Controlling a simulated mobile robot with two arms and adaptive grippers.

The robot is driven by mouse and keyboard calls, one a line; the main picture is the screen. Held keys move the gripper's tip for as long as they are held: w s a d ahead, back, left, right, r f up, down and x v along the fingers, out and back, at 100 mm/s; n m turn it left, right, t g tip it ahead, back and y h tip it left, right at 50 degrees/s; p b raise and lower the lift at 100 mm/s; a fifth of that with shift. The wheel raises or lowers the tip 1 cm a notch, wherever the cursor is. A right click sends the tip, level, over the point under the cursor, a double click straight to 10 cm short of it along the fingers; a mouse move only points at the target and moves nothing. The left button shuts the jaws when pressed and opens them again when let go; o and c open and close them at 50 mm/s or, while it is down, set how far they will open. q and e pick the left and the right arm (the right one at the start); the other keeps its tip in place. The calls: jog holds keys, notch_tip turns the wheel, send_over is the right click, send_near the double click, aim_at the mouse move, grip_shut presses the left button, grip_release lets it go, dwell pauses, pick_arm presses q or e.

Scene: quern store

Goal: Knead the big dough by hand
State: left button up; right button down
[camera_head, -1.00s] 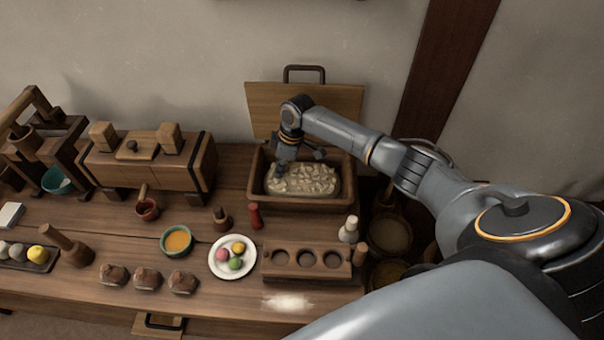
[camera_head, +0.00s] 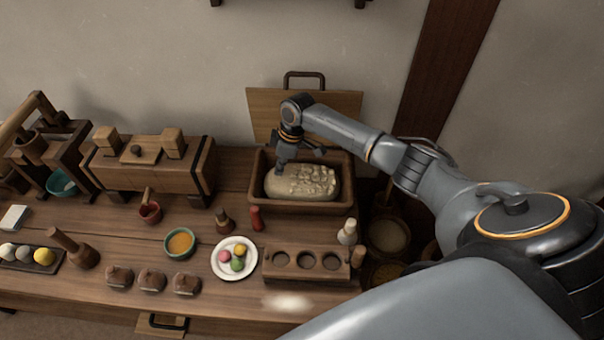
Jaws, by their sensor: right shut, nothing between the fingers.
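The big dough (camera_head: 305,184) lies in a wooden trough (camera_head: 296,207) at the back right of the table. It is one pale oblong mass, smooth at the left and front and lumpy on top and at the right. My right gripper (camera_head: 284,170) points down at the dough's left end, inside the trough. It is shut and empty, and I cannot tell whether it touches the dough. My left gripper is not in view.
The trough's lid (camera_head: 345,105) stands upright behind it. In front are a wooden holder with round holes (camera_head: 307,260), a white plate with coloured balls (camera_head: 218,262) and a bowl of orange liquid (camera_head: 180,243). A wooden chest (camera_head: 150,172) stands left.

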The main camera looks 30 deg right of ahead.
jog(key=p+v, duration=0.3)
jog(key=v, duration=0.1)
jog(key=a+p+v, duration=0.1)
jog(key=p, duration=0.1)
jog(key=shift+w+r+p, duration=0.3)
jog(key=shift+w+r, duration=0.05)
jog(key=shift+r, duration=0.2)
